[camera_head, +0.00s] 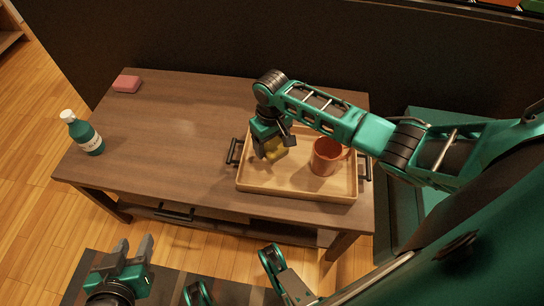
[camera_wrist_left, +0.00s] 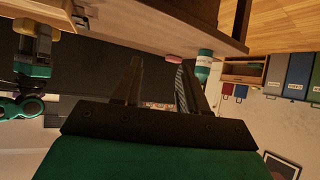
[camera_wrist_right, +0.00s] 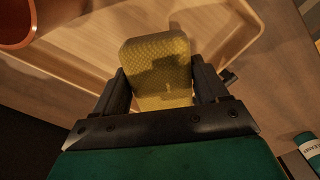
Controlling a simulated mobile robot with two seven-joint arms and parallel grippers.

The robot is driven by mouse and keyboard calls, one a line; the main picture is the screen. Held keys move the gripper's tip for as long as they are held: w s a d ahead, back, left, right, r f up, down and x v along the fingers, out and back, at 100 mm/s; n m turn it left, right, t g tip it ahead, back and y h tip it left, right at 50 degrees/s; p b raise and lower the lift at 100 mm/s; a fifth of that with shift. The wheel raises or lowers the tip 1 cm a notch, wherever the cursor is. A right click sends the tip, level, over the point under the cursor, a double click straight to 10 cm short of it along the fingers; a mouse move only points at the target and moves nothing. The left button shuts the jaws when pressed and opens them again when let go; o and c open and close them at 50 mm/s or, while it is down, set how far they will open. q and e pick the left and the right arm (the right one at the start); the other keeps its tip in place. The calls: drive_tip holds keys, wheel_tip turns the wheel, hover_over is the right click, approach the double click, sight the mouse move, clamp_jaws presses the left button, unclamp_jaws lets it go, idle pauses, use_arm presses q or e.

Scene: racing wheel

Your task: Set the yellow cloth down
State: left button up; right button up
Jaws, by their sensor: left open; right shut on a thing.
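The yellow cloth (camera_head: 277,149) is between the fingers of my right gripper (camera_head: 270,153), over the left part of the wooden tray (camera_head: 290,190). In the right wrist view the cloth (camera_wrist_right: 160,65) is flat and textured, with the fingers on both sides of it and the tray floor behind. I cannot tell whether it touches the tray. My left gripper (camera_head: 133,250) is open and empty, low in front of the table. In the left wrist view its fingers (camera_wrist_left: 155,85) stand apart with nothing between them.
An orange-brown mug (camera_head: 326,157) stands in the tray, right of the cloth. A teal bottle (camera_head: 84,134) stands at the table's left edge and a pink sponge (camera_head: 127,84) lies at the back left. The middle-left of the table (camera_head: 170,135) is clear.

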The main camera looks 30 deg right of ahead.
drive_tip(key=shift+f, duration=0.7)
wheel_tip(320, 180, down, 4)
drive_tip(key=shift+r+b, duration=0.2)
drive_tip(key=shift+b, duration=0.9)
drive_tip(key=shift+f, duration=0.2)
drive_tip(key=shift+r, duration=0.1)
drive_tip(key=shift+f, duration=0.2)
drive_tip(key=o, duration=1)
use_arm(q)
drive_tip(key=shift+w+d+f+h, duration=0.2)
drive_tip(key=shift+d+h, duration=0.1)
drive_tip(key=shift+d, duration=0.3)
